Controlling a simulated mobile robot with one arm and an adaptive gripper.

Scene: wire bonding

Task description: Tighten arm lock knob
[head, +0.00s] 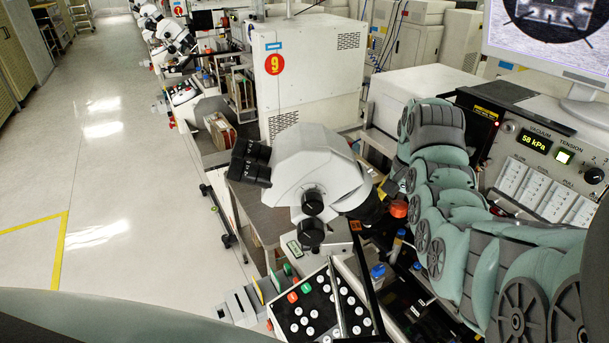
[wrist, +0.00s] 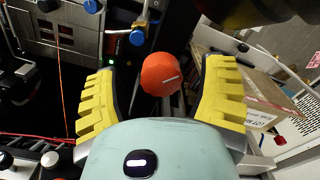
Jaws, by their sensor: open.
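The arm lock knob looks to be the orange-red round knob (wrist: 161,74) with a pale line on its face. In the wrist view it sits between and just beyond the fingertips of my gripper (wrist: 160,85). The two yellow ridged fingers are spread wide, with a visible gap on each side of the knob. In the head view an orange-red knob (head: 399,209) shows beside the microscope (head: 313,180), next to my arm.
In the wrist view, blue knobs (wrist: 137,37) are close above the orange knob and a cardboard box (wrist: 262,100) stands at right. In the head view, a button panel (head: 325,305) is in front and a control unit with a 58 kPa display (head: 534,142) is at right. The left floor is clear.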

